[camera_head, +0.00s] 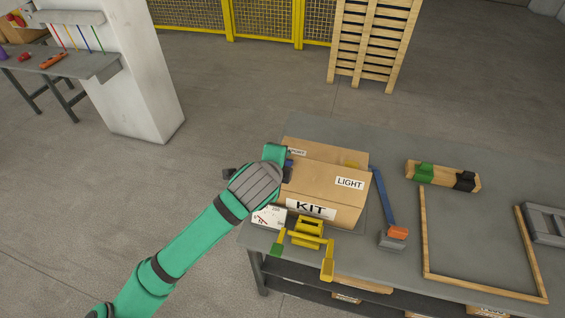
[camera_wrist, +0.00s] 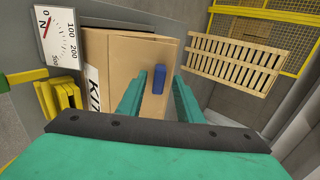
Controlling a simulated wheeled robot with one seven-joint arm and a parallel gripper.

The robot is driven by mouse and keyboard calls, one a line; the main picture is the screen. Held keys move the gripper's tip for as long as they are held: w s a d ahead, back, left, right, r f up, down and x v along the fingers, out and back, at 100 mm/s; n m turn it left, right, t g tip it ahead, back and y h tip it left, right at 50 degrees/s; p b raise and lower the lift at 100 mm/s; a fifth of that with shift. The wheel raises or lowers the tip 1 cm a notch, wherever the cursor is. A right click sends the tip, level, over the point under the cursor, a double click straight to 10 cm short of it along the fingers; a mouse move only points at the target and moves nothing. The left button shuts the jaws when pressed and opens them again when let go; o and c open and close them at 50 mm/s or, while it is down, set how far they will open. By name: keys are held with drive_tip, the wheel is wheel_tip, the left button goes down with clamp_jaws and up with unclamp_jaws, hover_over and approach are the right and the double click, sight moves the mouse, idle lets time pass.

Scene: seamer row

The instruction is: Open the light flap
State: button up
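A cardboard box (camera_head: 325,190) stands on the grey table, with KIT on its front face. The flap labelled LIGHT (camera_head: 349,183) lies sloping over the top at the front. A second, partly hidden label (camera_head: 297,152) is at the back left. A small yellow tab (camera_head: 352,165) shows near the back right. My gripper (camera_wrist: 158,77) is over the box's left part; the arm hides much of that side in the head view. In the wrist view its two green fingers are apart, with a blue tab (camera_wrist: 159,80) on the cardboard showing between them. Contact cannot be told.
A white dial gauge (camera_head: 268,217) and a yellow fixture (camera_head: 308,233) stand in front of the box. A wooden frame (camera_head: 425,235) and a wooden block (camera_head: 443,175) lie farther right.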

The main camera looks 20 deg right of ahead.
drive_tip(key=v, duration=1.1)
